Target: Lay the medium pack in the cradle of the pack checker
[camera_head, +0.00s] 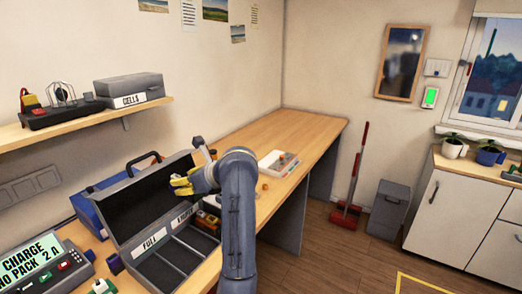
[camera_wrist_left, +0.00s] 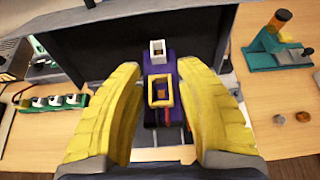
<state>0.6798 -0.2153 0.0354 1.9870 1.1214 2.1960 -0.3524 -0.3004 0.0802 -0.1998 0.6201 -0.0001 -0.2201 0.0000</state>
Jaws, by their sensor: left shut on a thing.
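My left gripper (camera_head: 183,184) has yellow fingers and is above the open grey case (camera_head: 128,226), in front of its raised lid. Whether this is the medium pack cannot be read. The held pack is not clear in the head view. A grey device (camera_head: 48,270) stands at the lower left, its screen reading "CHARGE" and "NO PACK". I take it for the pack checker; its cradle is not clearly seen. My right gripper is not in view.
The case has compartments with labels, one reading "FULL". A blue case (camera_head: 90,205) stands behind it. In the left wrist view, a green strip (camera_wrist_left: 52,103) lies left and a teal stand (camera_wrist_left: 275,50) right. A tray (camera_head: 278,161) lies farther along the bench, with clear bench beyond.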

